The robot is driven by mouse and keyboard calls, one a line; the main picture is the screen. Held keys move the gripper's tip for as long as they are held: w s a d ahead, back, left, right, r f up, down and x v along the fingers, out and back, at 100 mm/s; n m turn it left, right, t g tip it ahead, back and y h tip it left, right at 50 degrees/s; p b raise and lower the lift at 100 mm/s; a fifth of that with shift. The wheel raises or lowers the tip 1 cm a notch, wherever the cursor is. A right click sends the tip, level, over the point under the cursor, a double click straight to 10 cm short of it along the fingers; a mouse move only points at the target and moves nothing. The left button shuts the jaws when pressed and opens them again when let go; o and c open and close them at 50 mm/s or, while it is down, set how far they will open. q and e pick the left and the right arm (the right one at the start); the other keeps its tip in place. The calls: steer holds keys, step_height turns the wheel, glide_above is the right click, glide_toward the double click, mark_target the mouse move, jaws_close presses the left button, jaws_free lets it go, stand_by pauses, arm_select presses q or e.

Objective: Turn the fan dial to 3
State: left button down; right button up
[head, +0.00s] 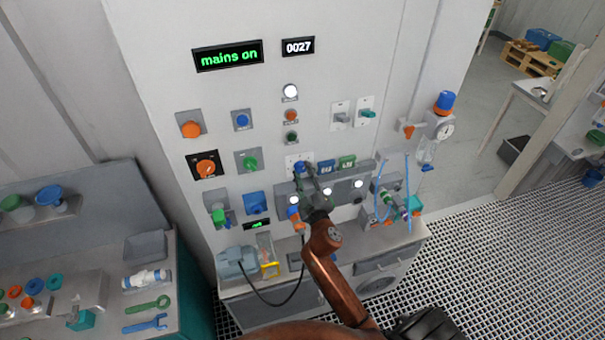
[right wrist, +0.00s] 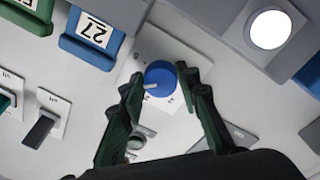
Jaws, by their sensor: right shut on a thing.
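A round blue dial (right wrist: 160,78) with a pale pointer sits on a white plate with small marks around it, on the upright panel. In the right wrist view the pointer aims to the lower left; the marks are too small to read. In the head view the dial (head: 299,167) is partly hidden by my right gripper (head: 309,179). My right gripper (right wrist: 159,75) has one dark finger on each side of the dial and is shut on it. My left gripper is not in view.
Blue and green numbered blocks (right wrist: 96,35) are beside the dial's plate. A lit white lamp (right wrist: 268,29) is on a grey box nearby. Switches (head: 340,115), orange knobs (head: 190,129) and a "mains on" display (head: 228,56) are on the panel. A motor (head: 237,262) stands on the ledge below.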

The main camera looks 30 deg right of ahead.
steer(key=n, duration=0.5)
steer(key=shift+r+y+p, duration=0.1)
steer(key=shift+y+p, duration=0.2)
steer(key=n+p, duration=0.1)
steer(key=n, duration=0.3)
steer(key=shift+t, duration=0.3)
steer(key=shift+n, duration=0.5)
steer(key=o, duration=1.2)
steer(key=shift+c, duration=0.2)
steer(key=shift+d, duration=0.1)
steer(key=shift+s, duration=0.1)
steer(key=r+v, duration=0.1)
steer(key=v, duration=1)
steer(key=shift+s+f, duration=0.45)
